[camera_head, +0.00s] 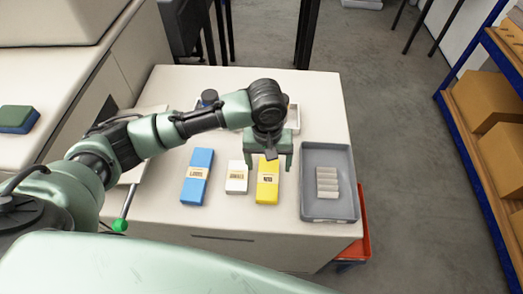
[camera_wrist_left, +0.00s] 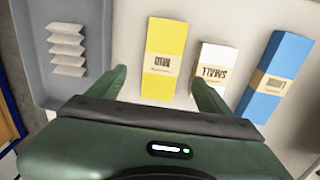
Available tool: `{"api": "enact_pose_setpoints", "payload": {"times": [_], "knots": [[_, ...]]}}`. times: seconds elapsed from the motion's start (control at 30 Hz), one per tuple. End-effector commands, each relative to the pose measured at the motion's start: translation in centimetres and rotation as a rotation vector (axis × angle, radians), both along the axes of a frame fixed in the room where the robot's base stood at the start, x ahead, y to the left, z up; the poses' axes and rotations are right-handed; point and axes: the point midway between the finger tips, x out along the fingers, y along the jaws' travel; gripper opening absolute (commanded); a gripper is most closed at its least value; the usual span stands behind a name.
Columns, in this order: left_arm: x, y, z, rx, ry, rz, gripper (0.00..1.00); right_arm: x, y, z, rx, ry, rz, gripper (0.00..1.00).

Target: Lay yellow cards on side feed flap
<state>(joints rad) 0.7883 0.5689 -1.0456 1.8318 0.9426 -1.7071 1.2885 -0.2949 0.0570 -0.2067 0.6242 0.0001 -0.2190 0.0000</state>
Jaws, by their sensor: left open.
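The yellow cards (camera_head: 267,190) are a yellow pack with a pale label, lying on the pale table; the pack also shows in the left wrist view (camera_wrist_left: 167,50). My left gripper (camera_head: 267,168) is open and empty, above the far end of the pack. In the left wrist view its fingertips (camera_wrist_left: 158,82) are spread, with the pack ahead between their lines. A pale flat panel (camera_head: 134,174), which looks like the side feed flap, sticks out beside the machine at left, partly hidden by my arm. My right gripper is not in view.
A small white pack (camera_head: 236,184) and a blue pack (camera_head: 193,191) lie left of the yellow one. A grey tray (camera_head: 328,212) with several pale pieces stands right. A green-knobbed lever (camera_head: 120,225) is by the panel. Another tray (camera_head: 294,116) is partly hidden behind my arm.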

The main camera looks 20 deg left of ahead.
Motion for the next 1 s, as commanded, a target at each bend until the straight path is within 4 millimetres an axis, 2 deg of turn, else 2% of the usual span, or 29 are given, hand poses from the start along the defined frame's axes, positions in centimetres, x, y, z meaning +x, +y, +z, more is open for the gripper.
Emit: {"api": "enact_pose_setpoints", "payload": {"times": [0.03,0.13,0.47,0.6,0.7,0.8,0.97,1.0], "knots": [[-0.3,0.4,0.3,0.020,0.020,0.010,0.80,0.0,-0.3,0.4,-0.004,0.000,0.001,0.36],[-0.7,0.8,-0.3,0.035,0.041,0.019,0.80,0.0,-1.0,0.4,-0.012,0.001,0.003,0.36],[-0.2,0.7,-4.2,0.034,0.040,0.019,0.80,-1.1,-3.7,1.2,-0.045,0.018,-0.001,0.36],[0.0,0.6,-6.4,0.033,0.039,0.018,0.80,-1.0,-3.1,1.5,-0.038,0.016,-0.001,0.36],[0.0,0.6,-7.2,0.032,0.037,0.017,0.80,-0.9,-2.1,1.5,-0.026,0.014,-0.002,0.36],[0.0,0.6,-7.5,0.031,0.035,0.016,0.80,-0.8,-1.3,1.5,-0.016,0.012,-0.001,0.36],[0.0,0.6,-7.5,0.031,0.035,0.016,0.80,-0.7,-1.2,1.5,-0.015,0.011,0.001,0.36],[0.0,0.6,-7.5,0.031,0.035,0.016,0.69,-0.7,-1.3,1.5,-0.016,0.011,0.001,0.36]]}}
